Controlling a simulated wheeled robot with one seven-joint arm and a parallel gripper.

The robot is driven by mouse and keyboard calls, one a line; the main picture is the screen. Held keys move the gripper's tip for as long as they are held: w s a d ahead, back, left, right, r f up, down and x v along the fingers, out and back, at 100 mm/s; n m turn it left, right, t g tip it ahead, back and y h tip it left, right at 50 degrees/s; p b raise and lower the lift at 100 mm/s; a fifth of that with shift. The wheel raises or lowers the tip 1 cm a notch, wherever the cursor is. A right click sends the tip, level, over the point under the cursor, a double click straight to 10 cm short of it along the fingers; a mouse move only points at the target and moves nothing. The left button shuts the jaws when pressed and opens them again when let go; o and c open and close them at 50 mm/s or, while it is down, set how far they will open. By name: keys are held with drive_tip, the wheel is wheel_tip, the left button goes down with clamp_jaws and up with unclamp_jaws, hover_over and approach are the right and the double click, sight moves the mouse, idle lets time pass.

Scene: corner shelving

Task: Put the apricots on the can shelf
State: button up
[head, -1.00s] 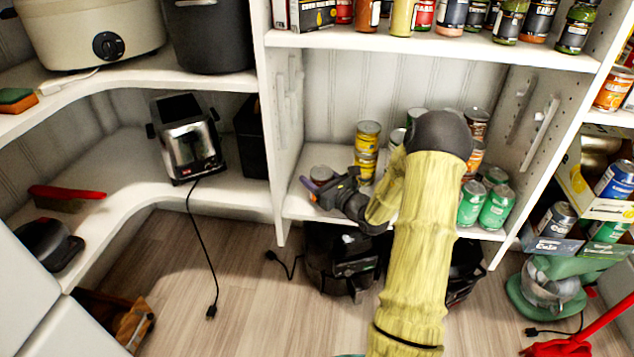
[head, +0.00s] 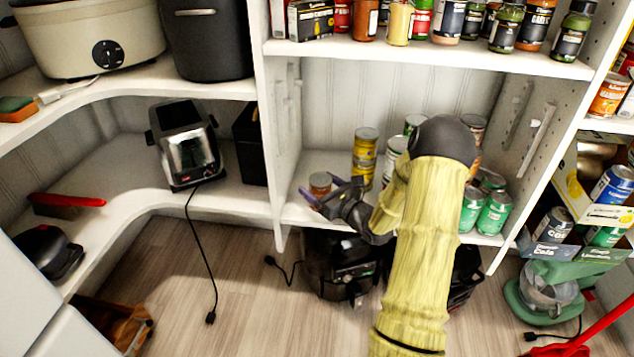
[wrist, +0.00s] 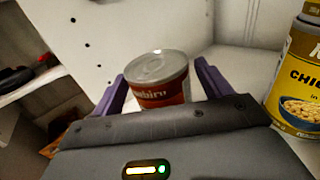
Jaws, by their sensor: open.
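A small can with a silver lid and a red-brown label (wrist: 160,78) stands upright on the can shelf (head: 292,212), near its left front. It also shows in the head view (head: 320,184). I cannot read its label well enough to tell whether it is the apricots. My gripper (head: 330,197) is at this can; in the wrist view its purple fingers (wrist: 165,85) are open, one on each side of the can. I cannot tell whether either finger touches it.
Yellow cans (head: 365,160) are stacked just right of my gripper. Green cans (head: 494,212) stand at the shelf's right. The left side panel (head: 287,130) is close to the small can. A toaster (head: 187,148) sits on the left shelf.

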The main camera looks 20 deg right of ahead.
drive_tip(key=p+v, duration=0.3)
drive_tip(key=v, duration=0.6)
drive_tip(key=shift+s+d+r+p, duration=0.1)
drive_tip(key=shift+s+r+p, duration=0.15)
drive_tip(key=shift+p, duration=0.1)
drive_tip(key=shift+s+f, duration=0.15)
drive_tip(key=shift+s, duration=0.35)
drive_tip(key=shift+d, duration=0.1)
